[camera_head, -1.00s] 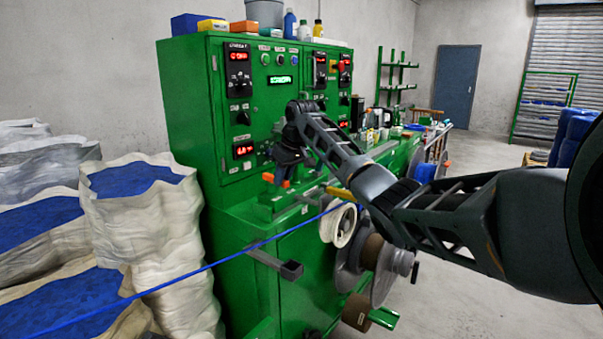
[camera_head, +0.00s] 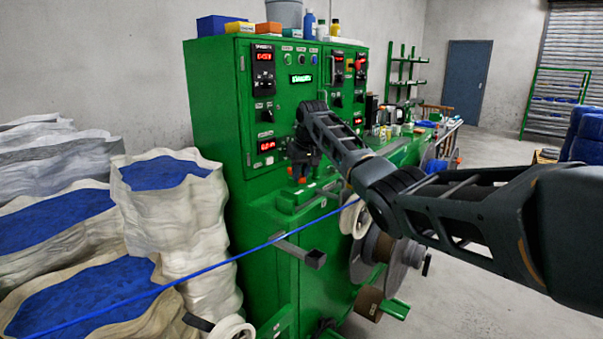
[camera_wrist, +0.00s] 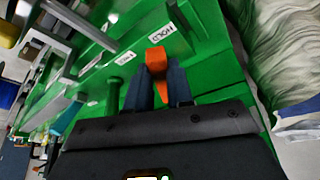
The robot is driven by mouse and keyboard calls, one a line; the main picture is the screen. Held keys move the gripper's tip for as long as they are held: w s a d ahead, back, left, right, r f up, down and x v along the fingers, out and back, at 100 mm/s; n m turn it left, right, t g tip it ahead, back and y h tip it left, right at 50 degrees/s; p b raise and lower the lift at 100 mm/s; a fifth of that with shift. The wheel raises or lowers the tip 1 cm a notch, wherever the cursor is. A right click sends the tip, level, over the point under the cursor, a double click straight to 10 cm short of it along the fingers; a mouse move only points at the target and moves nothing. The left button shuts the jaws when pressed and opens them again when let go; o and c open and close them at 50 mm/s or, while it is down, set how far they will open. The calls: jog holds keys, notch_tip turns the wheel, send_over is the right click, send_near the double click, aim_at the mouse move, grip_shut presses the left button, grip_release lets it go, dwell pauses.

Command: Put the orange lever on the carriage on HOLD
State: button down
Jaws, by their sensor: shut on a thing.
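The orange lever (camera_wrist: 156,61) shows in the wrist view between the two fingers of my gripper (camera_wrist: 158,88), on the green carriage (camera_wrist: 92,80). My gripper is shut on it. A white HOLD label (camera_wrist: 160,34) lies just beyond the lever, upside down in this view. A second white label (camera_wrist: 125,58), too small to read, is to the left of the lever. In the head view my gripper (camera_head: 302,160) is low at the front of the green machine, with a bit of orange just below it. The lever's lower part is hidden by the fingers.
The green control cabinet (camera_head: 215,110) stands behind my gripper. A blue cable (camera_head: 250,250) runs across the front near a grey bracket (camera_head: 303,252). Open sacks of blue granules (camera_head: 165,172) stand at the left. Spools (camera_head: 362,265) are below my arm.

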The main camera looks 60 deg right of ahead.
jog(key=shift+a, duration=0.1)
jog(key=c, duration=1)
grip_release()
jog(key=shift+r, duration=0.1)
jog(key=b+v, duration=0.1)
jog(key=v, duration=0.6)
jog(key=shift+r, duration=0.3)
jog(key=shift+s+a, duration=0.1)
jog(key=shift+a, duration=0.1)
